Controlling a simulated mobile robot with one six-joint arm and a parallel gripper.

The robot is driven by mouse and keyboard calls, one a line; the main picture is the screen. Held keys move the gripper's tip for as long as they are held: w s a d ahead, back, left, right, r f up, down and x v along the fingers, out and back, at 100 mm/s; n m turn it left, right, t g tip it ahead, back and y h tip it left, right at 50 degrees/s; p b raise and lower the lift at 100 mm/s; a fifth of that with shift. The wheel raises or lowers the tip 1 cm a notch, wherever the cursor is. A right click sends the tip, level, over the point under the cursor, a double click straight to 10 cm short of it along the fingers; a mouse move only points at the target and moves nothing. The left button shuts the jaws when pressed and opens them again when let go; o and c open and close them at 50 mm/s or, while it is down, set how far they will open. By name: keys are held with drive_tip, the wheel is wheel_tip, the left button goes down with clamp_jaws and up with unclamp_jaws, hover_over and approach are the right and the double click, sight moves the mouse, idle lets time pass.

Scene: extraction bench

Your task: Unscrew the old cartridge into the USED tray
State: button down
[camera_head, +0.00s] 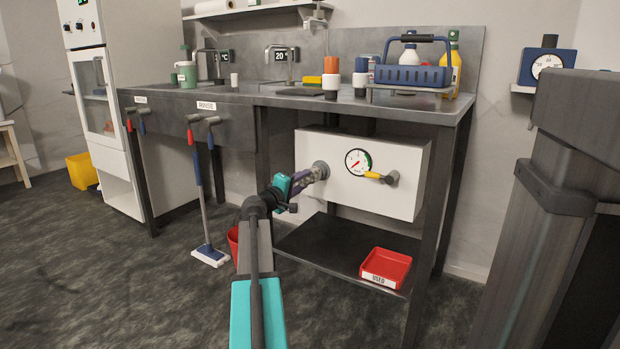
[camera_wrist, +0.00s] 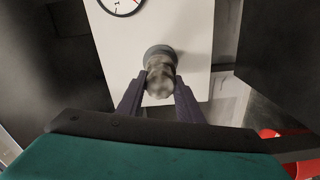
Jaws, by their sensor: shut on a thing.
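The old cartridge (camera_wrist: 160,78) is a mottled grey cylinder in the wrist view, seated at a dark round socket on the white panel box (camera_head: 344,205). My gripper (camera_wrist: 161,92) is shut on it, one purple finger on each side. In the head view my gripper (camera_head: 312,174) reaches the round grey fitting on the left of the box front, and its fingers hide most of the cartridge. The red USED tray (camera_head: 386,267) sits on the low shelf below and right of the box. Its visible inside looks empty.
A gauge (camera_head: 358,161) and a yellow-handled valve (camera_head: 380,177) are on the box face, right of my gripper. The dark lower shelf (camera_head: 325,247) is bare left of the tray. A table leg (camera_head: 432,220) stands just right of the tray.

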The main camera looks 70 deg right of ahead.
drive_tip(key=shift+r+n+p, duration=0.15)
drive_tip(key=shift+n+p, duration=1.75)
drive_tip(key=shift+p, duration=0.55)
drive_tip(key=shift+f, duration=0.2)
drive_tip(key=shift+a, duration=0.15)
drive_tip(key=shift+b+v, duration=0.3)
drive_tip(key=shift+v, duration=0.55)
drive_tip(key=shift+v, duration=2.05)
